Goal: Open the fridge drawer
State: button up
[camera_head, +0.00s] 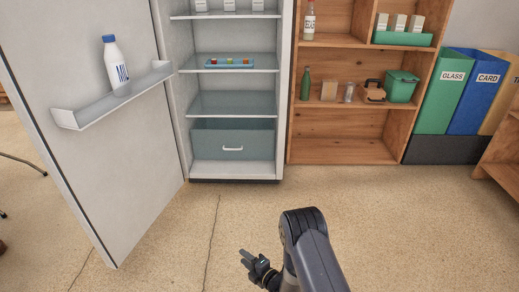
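The fridge (284,100) stands open, its door (130,170) swung out to the left. The fridge drawer (200,142) is a grey-blue box at the bottom, under the lowest glass shelf. It looks pushed in, and its white bar handle (232,149) is on the front face. My gripper (246,258) is low over the floor in front of the fridge, well apart from the drawer. Its fingers are small and dark, and I cannot make out the gap between them. No object shows in it.
The door shelf (72,119) holds a white milk bottle (116,63). A blue tray (211,63) sits on a fridge shelf. A wooden shelf unit (340,151) stands to the right, beside green and blue recycling bins (481,92). The floor (225,215) before the fridge is clear.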

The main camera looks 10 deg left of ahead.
aim_at(229, 149)
jog(key=i+j+z, duration=0.3)
jog(key=j, duration=0.3)
jog(key=i+j+z, duration=0.15)
jog(key=i+j, duration=0.15)
jog(key=i+j+z, duration=0.15)
jog(key=j, duration=0.2)
jog(key=i+j+z, duration=0.1)
jog(key=j, duration=0.25)
jog(key=i+j, duration=0.2)
jog(key=j, duration=0.2)
jog(key=i+j, duration=0.45)
jog(key=j, duration=0.3)
jog(key=i+j, duration=0.2)
jog(key=j, duration=0.15)
jog(key=z, duration=0.05)
